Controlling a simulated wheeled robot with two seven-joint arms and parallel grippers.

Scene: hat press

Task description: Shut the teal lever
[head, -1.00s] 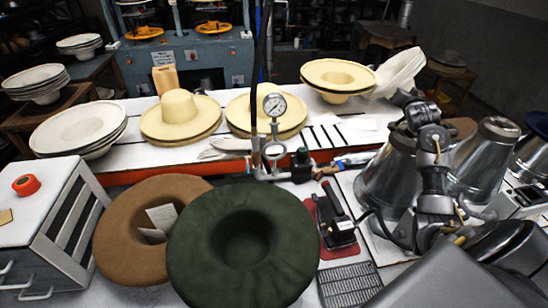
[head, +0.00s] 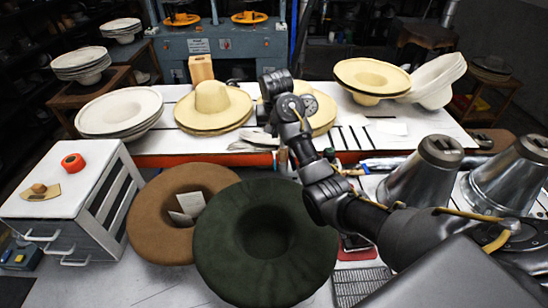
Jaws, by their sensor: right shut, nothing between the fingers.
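The teal lever cannot be made out now; my right arm covers most of the pipe fittings below the pressure gauge (head: 310,104), which itself shows only in part. My right gripper (head: 281,159) is shut and empty. It is by the left side of the fittings, small and dark, partly hidden by my own arm. I cannot tell whether it touches the lever. My left gripper is not in view.
A dark green hat (head: 225,262) and a brown hat (head: 150,222) lie in front. A white drawer cabinet (head: 45,212) stands left. Pale hats (head: 213,100) sit on the white bench behind. Metal cones (head: 425,172) stand right. A dark vertical hose rises behind my arm.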

